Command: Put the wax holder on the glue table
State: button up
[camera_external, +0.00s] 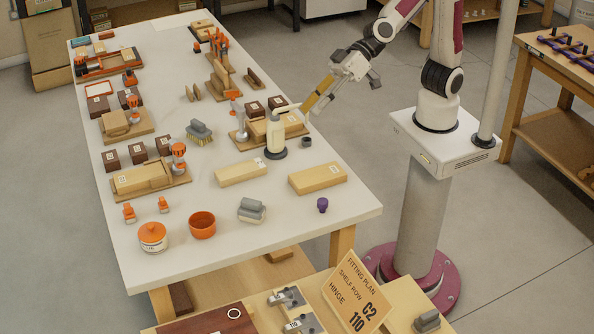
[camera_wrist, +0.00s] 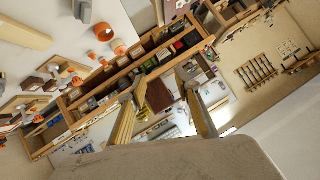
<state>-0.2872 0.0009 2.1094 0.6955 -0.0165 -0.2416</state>
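My gripper (camera_external: 309,108) is above the right edge of the long white table (camera_external: 290,225), near a white bottle (camera_external: 275,137) on a dark round base. In the wrist view my gripper (camera_wrist: 157,86) shows two fingers set well apart, with nothing held between them. No readable label marks a wax holder or a glue table, so I cannot tell which things these are. On the white table stand an orange bowl (camera_external: 202,226), an orange-lidded jar (camera_external: 153,237), a small dark cup (camera_external: 306,142), a purple piece (camera_external: 322,205) and a grey rounded block (camera_external: 252,210).
Boards with orange clamps (camera_external: 178,153) fill the left and back. A sign (camera_external: 357,291) stands in front. Another wooden table (camera_external: 554,75) is at the right. The table's front right corner is clear.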

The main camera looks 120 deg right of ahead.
jog(key=s+d+f+g+h, duration=0.1)
jog(key=s+d, duration=0.4)
jog(key=s, duration=0.6)
jog(key=s+d+f+n+g+h, duration=0.1)
jog(key=s+d+f+g, duration=0.2)
jog(key=s, duration=0.8)
jog(key=s+d+f+n+g+h, duration=0.1)
jog(key=s+d+f+g, duration=0.1)
jog(key=s+d, duration=0.6)
jog(key=s, duration=0.3)
jog(key=shift+f, duration=0.15)
